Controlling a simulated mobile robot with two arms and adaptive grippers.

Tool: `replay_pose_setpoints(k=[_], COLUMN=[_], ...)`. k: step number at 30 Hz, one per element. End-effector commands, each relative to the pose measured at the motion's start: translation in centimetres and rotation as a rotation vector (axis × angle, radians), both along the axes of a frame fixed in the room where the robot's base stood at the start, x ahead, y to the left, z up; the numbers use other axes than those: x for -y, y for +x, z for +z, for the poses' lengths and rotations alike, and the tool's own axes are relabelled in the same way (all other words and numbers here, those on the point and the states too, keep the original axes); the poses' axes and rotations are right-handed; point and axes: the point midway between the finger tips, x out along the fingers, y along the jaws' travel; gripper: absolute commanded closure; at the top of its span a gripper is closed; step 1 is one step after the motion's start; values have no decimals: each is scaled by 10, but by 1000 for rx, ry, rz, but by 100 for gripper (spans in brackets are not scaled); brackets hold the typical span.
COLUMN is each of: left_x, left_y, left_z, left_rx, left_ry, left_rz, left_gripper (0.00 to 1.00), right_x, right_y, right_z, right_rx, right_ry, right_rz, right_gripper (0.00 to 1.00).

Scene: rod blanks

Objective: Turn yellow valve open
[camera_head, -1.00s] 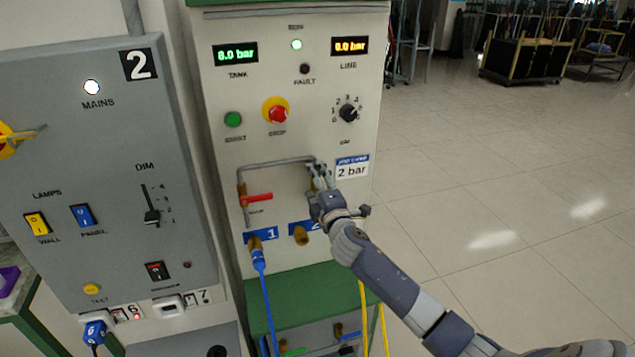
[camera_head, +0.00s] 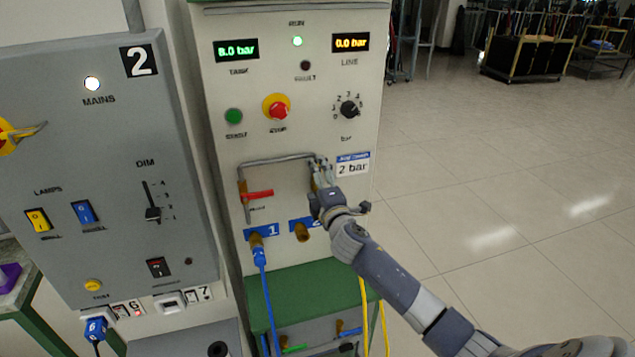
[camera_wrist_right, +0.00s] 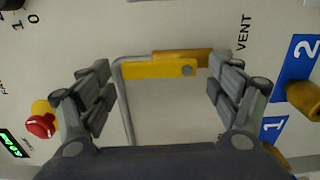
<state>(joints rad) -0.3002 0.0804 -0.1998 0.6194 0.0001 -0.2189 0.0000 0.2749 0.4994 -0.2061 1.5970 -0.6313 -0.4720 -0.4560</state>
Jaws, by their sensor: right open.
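The yellow valve handle (camera_wrist_right: 160,68) is a flat bar with a round bolt near one end, on a grey pipe (camera_wrist_right: 124,100) against the pale panel. In the wrist view it lies crosswise between the fingers of my right gripper (camera_wrist_right: 160,88). The fingers are spread, one off each end of the handle, with no visible contact. In the head view my right gripper (camera_head: 320,174) is at the right end of the pipe and hides most of the yellow valve. My left gripper is not in view.
A red-handled valve (camera_head: 258,194) sits left on the same pipe. Below are outlet 1 with a blue hose (camera_head: 262,258) and brass outlet 2 (camera_head: 301,232). Above are a red stop button (camera_head: 278,110) and a dial (camera_head: 349,109). The displays read 8.0 bar tank and 0.0 bar line.

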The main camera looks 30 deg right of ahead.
Motion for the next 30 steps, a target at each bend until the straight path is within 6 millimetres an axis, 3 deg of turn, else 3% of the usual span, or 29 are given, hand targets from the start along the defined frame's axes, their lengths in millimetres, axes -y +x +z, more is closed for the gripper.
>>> replay_pose_setpoints(k=[8, 21, 30], left_x=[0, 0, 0], left_y=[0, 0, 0], left_z=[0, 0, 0], left_rx=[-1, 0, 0], left_ry=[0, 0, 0], left_rz=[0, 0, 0], left_gripper=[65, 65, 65], right_x=[-5, -24, -28], right_y=[-22, -96, -116], right_z=[-1, -1, 0], right_rx=[-1, -2, 0], right_ry=[0, 0, -1], right_rz=[1, 1, 0], right_gripper=[17, 17, 17])
